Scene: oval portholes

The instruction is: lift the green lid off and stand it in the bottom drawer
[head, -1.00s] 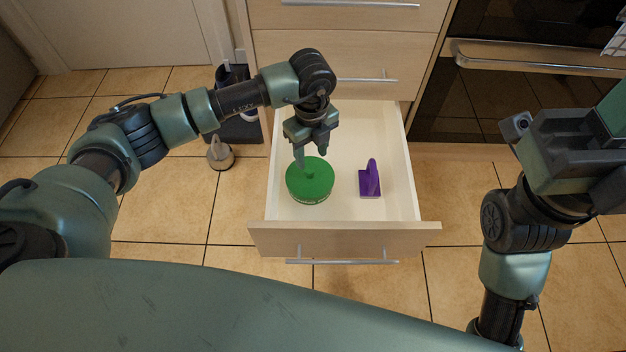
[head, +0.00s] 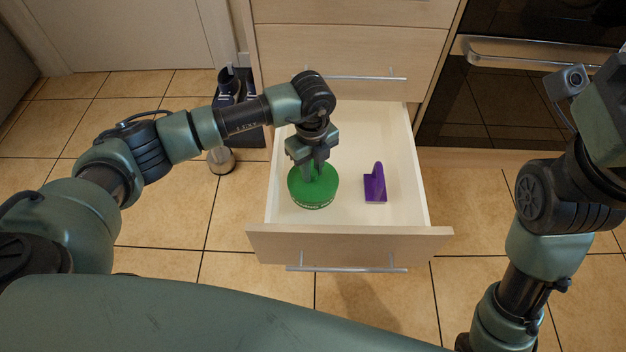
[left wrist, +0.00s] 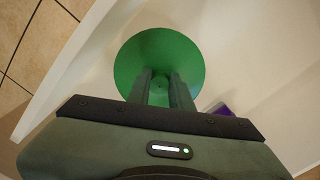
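The green lid (head: 327,187) is round, with a small knob in its middle. In the left wrist view the fingers (left wrist: 161,88) stand on both sides of the knob over the green lid (left wrist: 188,52). My right arm is at the right edge; its fingers are out of view.
A purple piece (head: 375,189) with a flat base and an upright part stands in the drawer, right of the lid. Bare drawer floor surrounds it. Closed drawers (head: 350,55) are above, an oven (head: 500,110) is to the right, and a grey object (head: 221,160) stands on the floor left.

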